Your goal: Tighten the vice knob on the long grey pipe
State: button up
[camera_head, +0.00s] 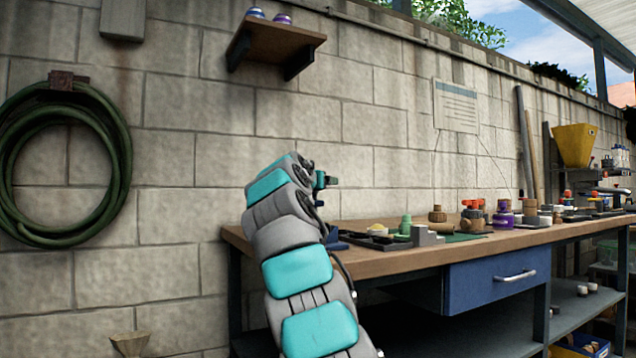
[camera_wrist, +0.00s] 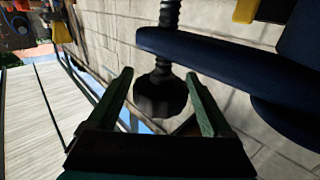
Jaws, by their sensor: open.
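In the wrist view, a black lobed knob (camera_wrist: 160,97) sits on the end of a dark threaded screw (camera_wrist: 169,20). The screw passes by a dark blue vice arm (camera_wrist: 215,58). My gripper (camera_wrist: 160,75) is open, with one green finger on each side of the knob. The knob lies between the fingers with visible gaps, so I see no grip on it. In the head view, my arm hides most of the vice; a small blue part (camera_head: 336,240) shows at the workbench's left end. I cannot make out the long grey pipe in either view.
The wooden workbench (camera_head: 400,262) carries several fittings and jars right of my arm. Its blue drawer (camera_head: 495,280) is shut. A block wall (camera_head: 380,150) stands close behind, with a wooden shelf (camera_head: 275,45) and a green hose (camera_head: 118,150). Wall space above the bench is mostly clear.

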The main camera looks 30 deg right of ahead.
jog(key=shift+s+a, duration=0.1)
jog(key=shift+b+v, duration=0.75)
jog(key=shift+v, duration=0.65)
jog(key=shift+s+a, duration=0.3)
jog(key=shift+s, duration=0.1)
jog(key=shift+v, duration=1.95)
jog(key=shift+o, duration=0.5)
jog(key=shift+w, duration=0.1)
jog(key=shift+r, duration=0.1)
